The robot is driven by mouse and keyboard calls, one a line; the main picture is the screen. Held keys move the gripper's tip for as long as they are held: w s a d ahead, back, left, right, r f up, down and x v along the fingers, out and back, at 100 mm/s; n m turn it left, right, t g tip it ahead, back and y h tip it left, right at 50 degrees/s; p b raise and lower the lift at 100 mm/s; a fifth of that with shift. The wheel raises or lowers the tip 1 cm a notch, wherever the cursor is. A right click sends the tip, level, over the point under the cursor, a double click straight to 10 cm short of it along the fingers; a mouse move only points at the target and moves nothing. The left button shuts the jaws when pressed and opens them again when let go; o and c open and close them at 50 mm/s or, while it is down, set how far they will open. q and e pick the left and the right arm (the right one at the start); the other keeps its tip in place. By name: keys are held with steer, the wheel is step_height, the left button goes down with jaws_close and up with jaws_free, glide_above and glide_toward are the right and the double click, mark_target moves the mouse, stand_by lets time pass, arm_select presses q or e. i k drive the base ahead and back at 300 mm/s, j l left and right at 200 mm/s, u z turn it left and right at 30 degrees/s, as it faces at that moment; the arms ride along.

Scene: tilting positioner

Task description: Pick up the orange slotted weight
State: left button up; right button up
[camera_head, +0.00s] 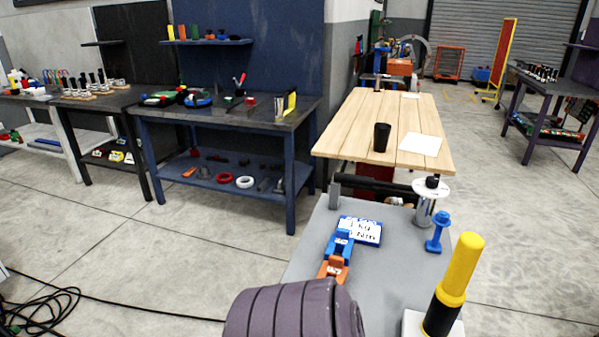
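An orange slotted weight (333,268) lies on the grey top (302,256) close in front of me. It is partly hidden by the ribbed rounded body at the bottom of the picture. A blue slotted weight (340,243) lies just behind it, touching or nearly touching it. A blue plate with a white label (363,231) lies behind the blue weight. Neither of my grippers shows in this view.
A ribbed purple-grey rounded body (290,312) covers the grey top's front. A yellow and black upright handle (459,272) stands at right. A blue knobbed piece (437,232) and a metal cylinder with a white disc (424,209) stand behind it. A wooden table (366,119) stands beyond.

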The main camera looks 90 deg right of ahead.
mark_target(335, 268)
steer(key=z, duration=2.95)
